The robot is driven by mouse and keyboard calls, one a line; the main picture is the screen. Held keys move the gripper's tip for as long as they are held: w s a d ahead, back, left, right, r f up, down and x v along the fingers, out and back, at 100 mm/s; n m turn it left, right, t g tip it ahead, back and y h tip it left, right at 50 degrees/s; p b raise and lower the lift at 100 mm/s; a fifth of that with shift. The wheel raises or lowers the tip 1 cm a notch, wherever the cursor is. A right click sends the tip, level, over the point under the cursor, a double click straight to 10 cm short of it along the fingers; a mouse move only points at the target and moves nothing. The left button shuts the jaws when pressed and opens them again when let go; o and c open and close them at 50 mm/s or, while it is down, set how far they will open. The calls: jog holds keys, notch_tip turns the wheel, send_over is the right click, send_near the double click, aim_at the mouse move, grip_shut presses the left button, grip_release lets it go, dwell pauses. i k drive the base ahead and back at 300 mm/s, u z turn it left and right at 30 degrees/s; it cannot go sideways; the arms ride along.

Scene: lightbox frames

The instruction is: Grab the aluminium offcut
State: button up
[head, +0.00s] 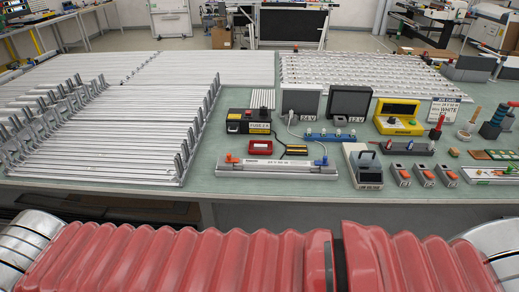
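I cannot single out one piece as the aluminium offcut. Long silver-white frame bars (105,140) lie in rows on the left half of the green table, with upright metal posts along their sides. A small group of short pale strips (262,98) lies behind the black and yellow box near the middle. A long silver bar-like fixture (280,170) with an orange and a blue end piece lies near the front edge. My gripper is not in view.
The green table (235,190) holds dark panels (348,105), a yellow-framed device (398,116), a black and yellow box (248,121) and several small switch boxes (424,176) on the right. A lattice of pale strips (350,80) lies behind. Bare tabletop shows along the front middle.

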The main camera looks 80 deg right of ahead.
aim_at(256, 147)
jog(key=u, duration=0.05)
jog(key=k, duration=1.55)
jog(key=z, duration=1.05)
jog(key=i, duration=1)
jog(key=z, duration=0.1)
